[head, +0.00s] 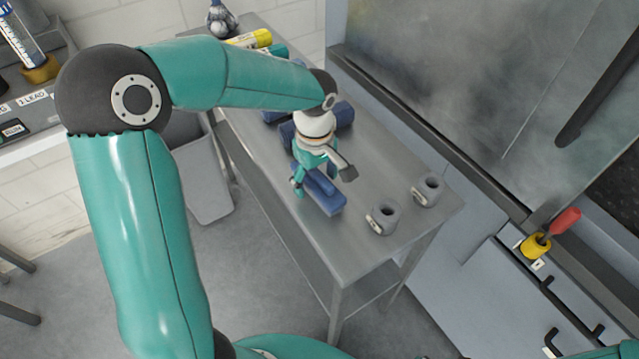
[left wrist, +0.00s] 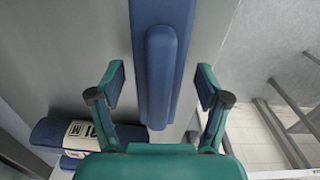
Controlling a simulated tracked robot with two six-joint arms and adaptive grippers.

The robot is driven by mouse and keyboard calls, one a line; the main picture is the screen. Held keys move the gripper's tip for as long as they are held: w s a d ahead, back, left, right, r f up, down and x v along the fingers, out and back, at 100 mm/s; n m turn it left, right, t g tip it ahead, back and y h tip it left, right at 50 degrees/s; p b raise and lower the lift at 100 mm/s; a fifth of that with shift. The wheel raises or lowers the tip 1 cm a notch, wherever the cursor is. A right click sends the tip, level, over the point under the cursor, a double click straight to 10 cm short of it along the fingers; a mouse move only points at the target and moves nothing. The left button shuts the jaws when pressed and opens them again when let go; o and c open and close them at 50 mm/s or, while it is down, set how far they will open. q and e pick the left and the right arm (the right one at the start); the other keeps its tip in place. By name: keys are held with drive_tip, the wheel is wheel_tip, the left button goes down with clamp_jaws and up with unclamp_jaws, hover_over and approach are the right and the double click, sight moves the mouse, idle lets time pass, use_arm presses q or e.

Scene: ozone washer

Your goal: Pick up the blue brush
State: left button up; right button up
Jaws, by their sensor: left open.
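The blue brush (head: 325,192) lies on the metal table (head: 375,160), below my left gripper (head: 322,176). In the left wrist view the brush is a long blue block (left wrist: 160,65) with a raised narrower bar, running between the two green fingers. My left gripper (left wrist: 161,80) is open, with a finger on either side of the brush. I see a gap between each finger and the bar; the height above it is hard to tell. The gripper and wrist hide part of the brush in the head view. My right gripper is out of view.
Other blue items (head: 345,113) lie just behind the brush. Two grey cups (head: 383,218) (head: 428,190) stand at the table's near right end. Yellow (head: 250,39) and teal rolls are at the far end. A grey bin (head: 205,175) stands left, and a large metal cabinet (head: 450,70) right.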

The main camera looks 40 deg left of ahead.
sight(316, 172)
use_arm(q)
drive_tip(key=c, duration=1.4)
drive_tip(key=shift+o, duration=0.2)
wheel_tip(316, 172, up, 20)
drive_tip(key=shift+p, duration=0.45)
